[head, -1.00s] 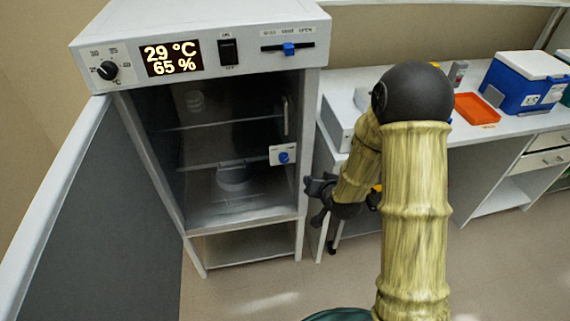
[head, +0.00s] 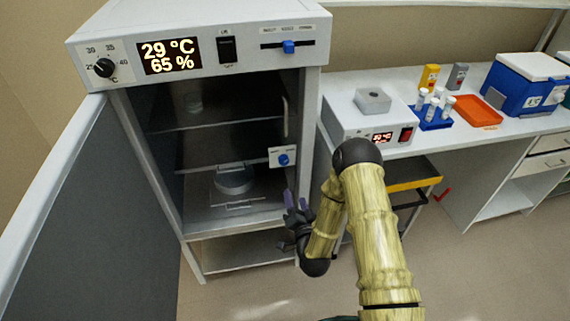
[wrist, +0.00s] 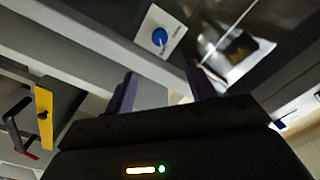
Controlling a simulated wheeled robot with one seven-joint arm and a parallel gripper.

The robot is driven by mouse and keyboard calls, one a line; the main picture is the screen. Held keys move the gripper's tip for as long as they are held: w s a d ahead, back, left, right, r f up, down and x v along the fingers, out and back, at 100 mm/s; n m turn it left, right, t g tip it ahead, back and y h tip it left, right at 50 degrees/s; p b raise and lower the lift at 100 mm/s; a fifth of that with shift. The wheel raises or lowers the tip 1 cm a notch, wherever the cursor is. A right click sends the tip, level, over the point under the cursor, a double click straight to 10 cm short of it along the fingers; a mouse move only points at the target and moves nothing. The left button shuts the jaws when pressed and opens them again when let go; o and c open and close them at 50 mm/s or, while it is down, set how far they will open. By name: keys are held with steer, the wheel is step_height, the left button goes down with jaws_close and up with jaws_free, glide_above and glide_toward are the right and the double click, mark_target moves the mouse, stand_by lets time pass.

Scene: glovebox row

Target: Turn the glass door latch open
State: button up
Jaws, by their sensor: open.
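The glass door latch is a blue knob (head: 283,159) on a small white plate at the right edge of the incubator's inner glass door (head: 225,140). It also shows in the wrist view as a blue knob (wrist: 159,37) on a white label plate. My gripper (head: 296,198) is just below the latch, apart from it, in front of the cabinet's right post. In the wrist view my gripper (wrist: 160,90) has its two purple fingers spread with nothing between them. The latch lies beyond the fingertips.
The grey outer door (head: 85,220) stands swung open at left. A control panel (head: 200,45) with display, dial and slider tops the cabinet. At right, a bench holds a heater block device (head: 365,120), a blue tube rack (head: 433,120), an orange tray (head: 478,111) and a cooler (head: 525,85). A yellow-edged cart (head: 415,178) stands below.

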mark_target(285, 162)
steer(key=shift+w, duration=0.1)
steer(key=p+x, duration=0.2)
steer(key=x, duration=1.5)
steer(key=shift+w+f, duration=0.1)
steer(key=shift+w, duration=0.05)
steer(key=c, duration=1)
steer(key=shift+o, duration=0.2)
